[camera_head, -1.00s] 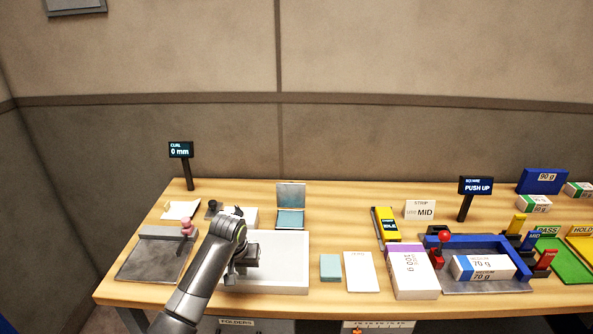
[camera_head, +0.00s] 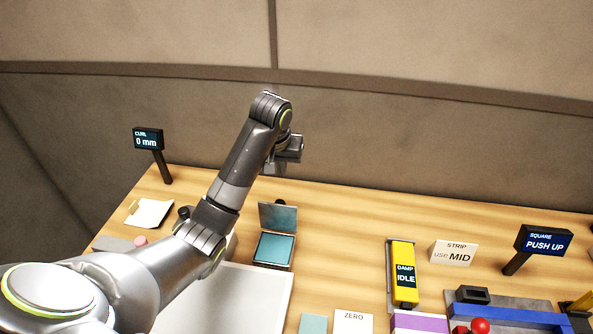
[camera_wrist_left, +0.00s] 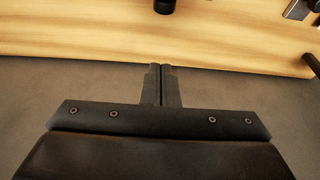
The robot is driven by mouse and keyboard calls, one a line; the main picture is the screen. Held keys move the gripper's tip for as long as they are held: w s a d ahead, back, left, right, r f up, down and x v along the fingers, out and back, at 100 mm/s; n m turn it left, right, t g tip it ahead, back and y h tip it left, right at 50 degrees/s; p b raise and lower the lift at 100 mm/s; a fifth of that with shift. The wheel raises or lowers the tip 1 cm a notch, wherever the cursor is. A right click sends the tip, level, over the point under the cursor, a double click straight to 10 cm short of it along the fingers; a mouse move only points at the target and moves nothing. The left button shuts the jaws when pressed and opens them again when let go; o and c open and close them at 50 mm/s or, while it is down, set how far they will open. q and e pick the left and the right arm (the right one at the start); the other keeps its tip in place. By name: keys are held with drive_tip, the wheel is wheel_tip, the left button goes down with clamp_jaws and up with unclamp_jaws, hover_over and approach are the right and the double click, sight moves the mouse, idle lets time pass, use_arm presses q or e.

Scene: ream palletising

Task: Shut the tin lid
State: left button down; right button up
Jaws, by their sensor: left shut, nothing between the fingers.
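The tin (camera_head: 274,249) stands on the table with a teal pad inside. Its grey lid (camera_head: 278,217) stands up open at the tin's back edge. My left gripper (camera_head: 275,169) is above and behind the lid in the head view, apart from it. Its two fingers are closed together and empty, as the left wrist view shows (camera_wrist_left: 161,70). The lid cannot be made out for certain in that wrist view. My right gripper is not in view.
A white tray (camera_head: 268,300) lies in front of the tin, partly hidden by my left arm. The CURL display (camera_head: 149,139) is at the left. Bare tabletop lies right of the tin.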

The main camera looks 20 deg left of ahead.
sight(279, 213)
use_arm(q)
wheel_tip(279, 213, down, 8)
drive_tip(key=s+p, duration=0.1)
drive_tip(key=p, duration=0.4)
drive_tip(key=shift+d+f+p, duration=0.15)
drive_tip(key=shift+f+p, duration=0.1)
drive_tip(key=shift+p, duration=0.1)
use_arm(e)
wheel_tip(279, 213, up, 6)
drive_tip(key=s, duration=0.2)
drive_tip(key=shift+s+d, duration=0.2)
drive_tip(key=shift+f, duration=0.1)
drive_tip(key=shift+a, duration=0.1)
